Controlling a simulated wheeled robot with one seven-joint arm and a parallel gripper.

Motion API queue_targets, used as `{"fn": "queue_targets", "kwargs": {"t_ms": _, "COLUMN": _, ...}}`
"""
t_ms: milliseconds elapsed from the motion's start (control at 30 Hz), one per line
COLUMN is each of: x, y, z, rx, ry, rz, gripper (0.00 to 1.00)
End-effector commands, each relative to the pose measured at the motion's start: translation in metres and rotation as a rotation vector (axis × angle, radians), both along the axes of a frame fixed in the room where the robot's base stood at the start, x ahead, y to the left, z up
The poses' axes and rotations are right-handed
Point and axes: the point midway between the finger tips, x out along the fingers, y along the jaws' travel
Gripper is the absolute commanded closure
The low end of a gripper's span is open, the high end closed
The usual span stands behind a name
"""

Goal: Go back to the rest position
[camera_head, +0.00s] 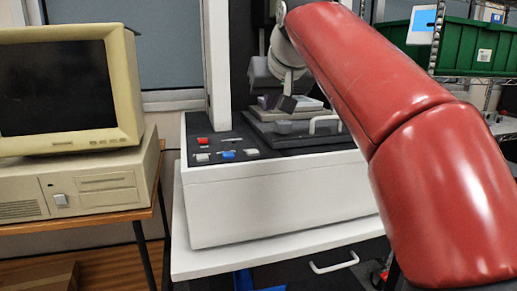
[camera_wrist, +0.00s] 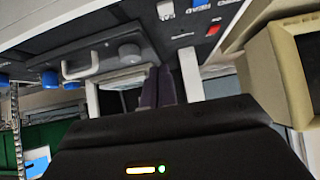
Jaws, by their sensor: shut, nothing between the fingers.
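My gripper (camera_head: 279,104) is at the end of my red arm in the head view, over the dark platform (camera_head: 262,137) of the white measuring machine (camera_head: 270,205). Its two dark purple fingers are together and empty. In the wrist view the fingers (camera_wrist: 158,75) also show close together, with nothing between them. A white handle (camera_head: 325,122) and a grey knob (camera_head: 284,127) sit on the platform's front, below and near the fingers. In the wrist view, the handle (camera_wrist: 80,70) and knob (camera_wrist: 129,50) appear at upper left. I cannot tell the exact gap to the platform.
A control panel with red (camera_head: 202,141), blue (camera_head: 229,155) and white buttons is left of the platform. A beige monitor (camera_head: 125,70) on a computer case (camera_head: 90,188) stands at left. A green bin (camera_head: 480,48) is on a wire shelf at right. The machine's upright column (camera_head: 217,70) is close by.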

Motion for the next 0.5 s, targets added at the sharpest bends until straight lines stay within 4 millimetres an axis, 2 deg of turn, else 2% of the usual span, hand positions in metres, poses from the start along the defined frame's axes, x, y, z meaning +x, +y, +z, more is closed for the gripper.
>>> {"fn": "queue_targets", "kwargs": {"t_ms": 267, "x": -0.034, "y": -0.036, "z": -0.037, "rx": -0.001, "ry": 0.06, "rz": -0.043, "gripper": 1.0}}
{"fn": "queue_targets", "kwargs": {"t_ms": 367, "x": -0.054, "y": -0.052, "z": -0.06, "rx": -0.002, "ry": 0.09, "rz": -0.065, "gripper": 1.0}}
{"fn": "queue_targets", "kwargs": {"t_ms": 500, "x": -0.099, "y": -0.079, "z": -0.109, "rx": -0.007, "ry": 0.144, "rz": -0.105, "gripper": 1.0}}
